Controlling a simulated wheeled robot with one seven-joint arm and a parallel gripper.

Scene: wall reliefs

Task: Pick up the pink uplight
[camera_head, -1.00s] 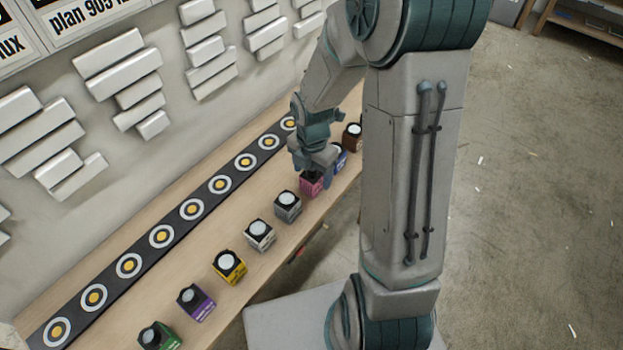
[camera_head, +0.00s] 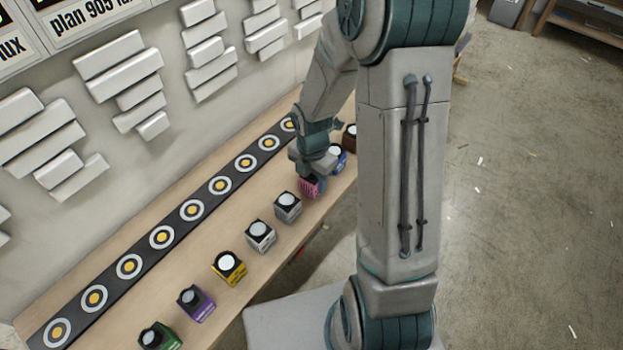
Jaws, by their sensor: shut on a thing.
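The pink uplight (camera_head: 309,187) is a small pink box in the row of uplights on the wooden bench, between the grey one and the blue one. My gripper (camera_head: 309,178) comes down on it from above and is shut on it. The fingers hide the top of the uplight. It looks a little tilted, and I cannot tell whether its base is clear of the bench.
The grey uplight (camera_head: 288,207) is close on the near side, and the blue uplight (camera_head: 338,157) and brown uplight (camera_head: 350,136) are close on the far side. White (camera_head: 260,235), yellow (camera_head: 229,267), purple (camera_head: 195,302) and green (camera_head: 158,338) uplights line the bench (camera_head: 150,290). A dark strip with ringed discs (camera_head: 191,210) runs along the wall.

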